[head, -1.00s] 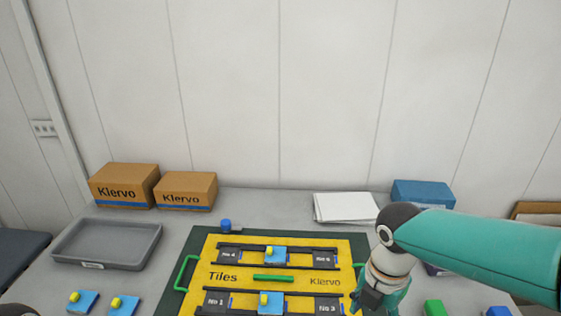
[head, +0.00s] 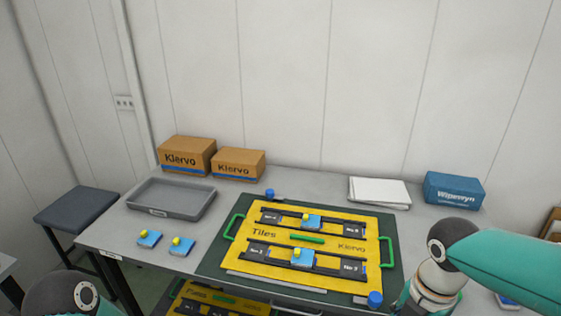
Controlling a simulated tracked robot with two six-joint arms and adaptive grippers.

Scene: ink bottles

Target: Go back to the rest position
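My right arm comes in from the right edge, and its wrist bends down at the lower right of the head view. The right gripper (head: 405,298) is mostly below the frame and behind my wrist, so its fingers cannot be made out. Only a dark joint of my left arm shows at the bottom left; the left gripper is out of view. Two blue tiles with yellow knobs sit on the board, one in the back row (head: 313,224) and one in the front row (head: 303,262).
A grey tray (head: 136,197), two Klervo boxes (head: 203,165) (head: 255,172), white paper (head: 380,204) and a blue box (head: 440,202) line the table. Two blue pieces (head: 148,240) (head: 181,250) lie at left. Blue knobs (head: 270,192) (head: 375,297) flank the board. A stool (head: 75,206) stands left.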

